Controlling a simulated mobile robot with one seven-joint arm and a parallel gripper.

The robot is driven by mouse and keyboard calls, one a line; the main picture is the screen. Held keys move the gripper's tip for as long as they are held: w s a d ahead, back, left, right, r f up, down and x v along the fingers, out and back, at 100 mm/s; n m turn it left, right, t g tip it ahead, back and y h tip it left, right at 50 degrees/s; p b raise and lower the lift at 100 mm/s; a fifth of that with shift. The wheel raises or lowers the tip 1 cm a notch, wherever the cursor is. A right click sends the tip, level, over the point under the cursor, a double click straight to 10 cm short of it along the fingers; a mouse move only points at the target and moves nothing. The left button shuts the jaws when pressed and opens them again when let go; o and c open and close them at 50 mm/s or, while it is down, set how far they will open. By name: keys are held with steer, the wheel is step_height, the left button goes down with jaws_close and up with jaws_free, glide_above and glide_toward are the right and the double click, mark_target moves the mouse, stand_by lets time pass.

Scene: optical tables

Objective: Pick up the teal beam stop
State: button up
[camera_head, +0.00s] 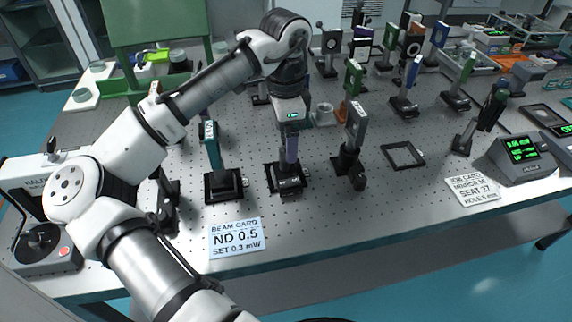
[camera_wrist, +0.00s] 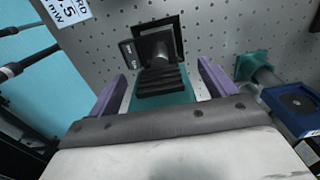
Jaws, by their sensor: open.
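The teal beam stop (camera_wrist: 163,98) is a teal body with a black ribbed face on a square black base (camera_wrist: 172,28). In the wrist view it stands between the two purple fingers of my gripper (camera_wrist: 162,72), which are open with a visible space on each side. In the head view my gripper (camera_head: 290,158) points down over a black base (camera_head: 287,181). The finger and wrist hide most of what stands on that base there.
Another teal plate on a black base (camera_head: 213,148) stands to the left, and a grey-framed mount (camera_head: 355,128) stands close on the right. A beam card (camera_head: 237,238) lies in front. A flat black frame (camera_head: 402,155) lies further right. Several optics crowd the back.

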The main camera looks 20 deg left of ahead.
steer(key=shift+c, duration=0.2)
jaws_close()
stand_by(0.3)
steer(key=shift+r, duration=0.1)
